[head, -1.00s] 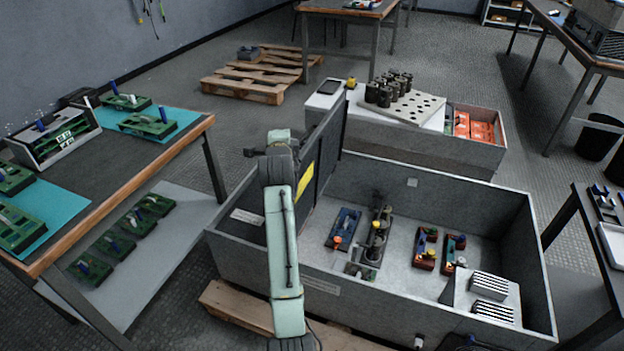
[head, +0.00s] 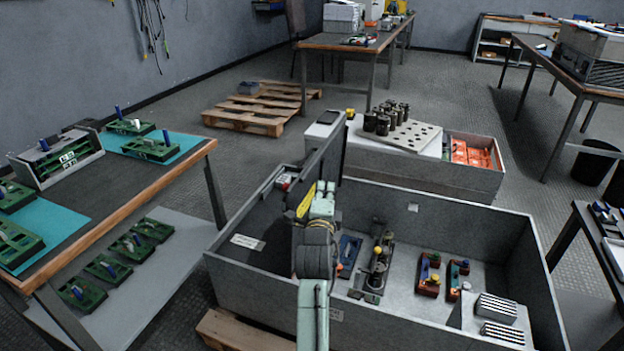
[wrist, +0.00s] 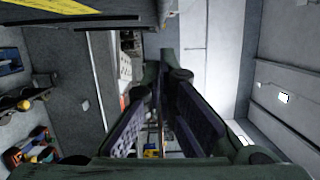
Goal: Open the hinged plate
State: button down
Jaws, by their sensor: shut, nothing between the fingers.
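The hinged plate (head: 327,150) is a dark grey panel with a yellow label (head: 306,202). It stands steeply raised in the left part of the open grey box. My arm reaches over the box's front wall, in front of the plate, and hides part of it. In the wrist view my gripper (wrist: 160,85) is shut and empty. A yellow strip (wrist: 60,8) crosses the top left of that view, close to the gripper. Whether the fingers touch the plate cannot be told. In the head view the fingertips are hidden by my arm.
The grey box (head: 455,202) holds a blue module (head: 348,250) and red modules (head: 428,275). Behind it stands a low cabinet with a perforated board (head: 412,140) bearing dark cylinders. A workbench (head: 180,180) with green boards is on the left. Floor shows between bench and box.

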jog(key=w+a+p, duration=0.1)
jog(key=w+a, duration=0.2)
jog(key=shift+w+a+r, duration=0.1)
jog(key=shift+w+a, duration=0.25)
jog(key=shift+w, duration=0.05)
jog(key=shift+n, duration=0.8)
jog(key=a+b, duration=0.1)
jog(key=w+a+b, duration=0.1)
jog(key=a, duration=0.1)
jog(key=a+b, duration=0.1)
jog(key=a, duration=0.1)
jog(key=shift+w+a+r, duration=0.1)
jog(key=shift+w+a, duration=0.1)
jog(key=shift+w, duration=0.15)
jog(key=shift+w+a+r+g, duration=0.1)
jog(key=shift+a+g, duration=0.2)
jog(key=shift+a, duration=0.05)
jog(key=shift+d, duration=0.1)
